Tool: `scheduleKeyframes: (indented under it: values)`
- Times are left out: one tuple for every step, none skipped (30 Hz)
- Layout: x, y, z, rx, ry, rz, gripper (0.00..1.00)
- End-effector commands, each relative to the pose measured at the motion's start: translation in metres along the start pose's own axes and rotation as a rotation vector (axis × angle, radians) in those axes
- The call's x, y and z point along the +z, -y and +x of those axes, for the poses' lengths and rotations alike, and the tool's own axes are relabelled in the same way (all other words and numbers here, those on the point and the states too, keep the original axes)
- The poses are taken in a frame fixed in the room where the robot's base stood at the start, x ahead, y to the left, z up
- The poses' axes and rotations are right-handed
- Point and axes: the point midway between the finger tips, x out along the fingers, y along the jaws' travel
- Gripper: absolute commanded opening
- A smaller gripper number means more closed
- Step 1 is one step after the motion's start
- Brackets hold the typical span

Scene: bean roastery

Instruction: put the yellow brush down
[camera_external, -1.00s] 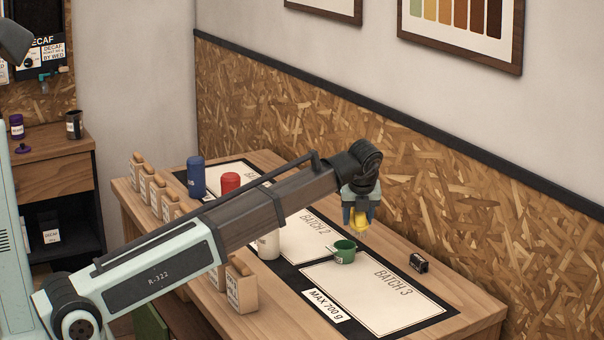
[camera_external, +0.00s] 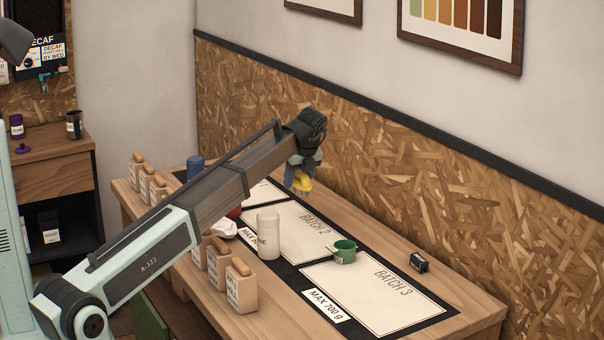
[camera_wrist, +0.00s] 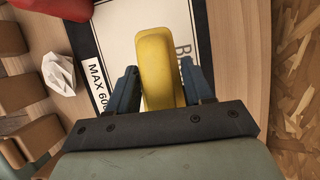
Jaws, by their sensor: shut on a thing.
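The yellow brush (camera_external: 298,181) is held by my gripper (camera_external: 301,178) above the far side of the table, with its bristles pointing down. In the wrist view the yellow brush (camera_wrist: 157,68) sits between the two dark fingers of my gripper (camera_wrist: 160,90). Below it, in the wrist view, lies a white batch panel (camera_wrist: 122,25) of the dark mat. The brush appears clear of the table, but its exact height is hard to judge.
A white canister (camera_external: 268,236), a crumpled white piece (camera_wrist: 59,74), a red object (camera_wrist: 55,8) and a blue canister (camera_external: 195,166) stand around. A small black box (camera_external: 418,263) is at right. Batch 3 (camera_external: 370,298) is largely clear.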

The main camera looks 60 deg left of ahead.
Motion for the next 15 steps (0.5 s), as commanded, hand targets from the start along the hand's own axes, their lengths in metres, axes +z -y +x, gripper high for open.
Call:
scheduleKeyframes:
  values:
    - [-0.001,-0.002,0.000,0.003,0.000,-0.016,0.17]
    - [-0.001,-0.002,0.001,0.004,-0.001,-0.024,0.17]
    - [-0.002,-0.003,0.002,0.005,-0.001,-0.030,0.17]
    - [-0.003,-0.003,0.004,0.005,-0.001,-0.034,0.17]
    - [-0.004,-0.003,0.006,0.005,-0.001,-0.037,0.17]
    - [-0.006,-0.003,0.010,0.004,-0.001,-0.039,0.17]
    - [-0.007,-0.003,0.013,0.004,-0.001,-0.039,0.17]
    - [-0.009,-0.003,0.018,0.005,-0.001,-0.039,0.17]
    - [-0.011,-0.003,0.023,0.005,-0.002,-0.038,0.17]
    - [-0.013,-0.003,0.028,0.005,-0.002,-0.038,0.17]
    - [-0.015,-0.003,0.032,0.005,-0.002,-0.038,0.17]
    - [-0.018,-0.003,0.038,0.005,-0.002,-0.037,0.17]
    - [-0.020,-0.002,0.043,0.005,-0.002,-0.037,0.17]
    - [-0.022,-0.002,0.048,0.005,-0.002,-0.037,0.17]
    - [-0.023,-0.002,0.052,0.005,-0.002,-0.037,0.17]
